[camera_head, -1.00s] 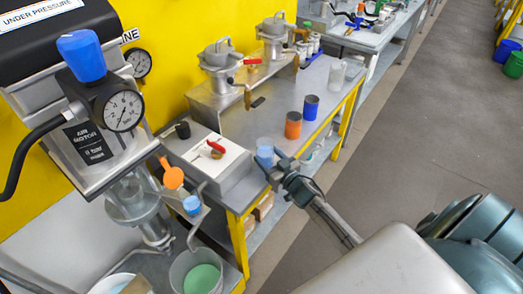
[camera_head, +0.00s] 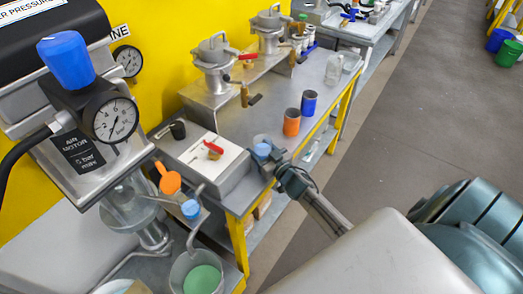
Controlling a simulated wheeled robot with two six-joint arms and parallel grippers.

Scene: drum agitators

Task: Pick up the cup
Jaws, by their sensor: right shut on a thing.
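A small translucent cup with a blue tint (camera_head: 262,150) is near the front right corner of the grey bench, just right of the white board. My right gripper (camera_head: 270,160) comes in from the lower right and is shut on the cup. The fingers hide part of the cup's side and base. I cannot tell whether it touches the bench. My left gripper is not in view.
An orange cup (camera_head: 291,122) and a dark blue cup (camera_head: 308,103) stand further back, with a clear container (camera_head: 334,69) beyond. The white board (camera_head: 208,152) bears a red-handled tool. The gauge machine (camera_head: 116,120) fills the left.

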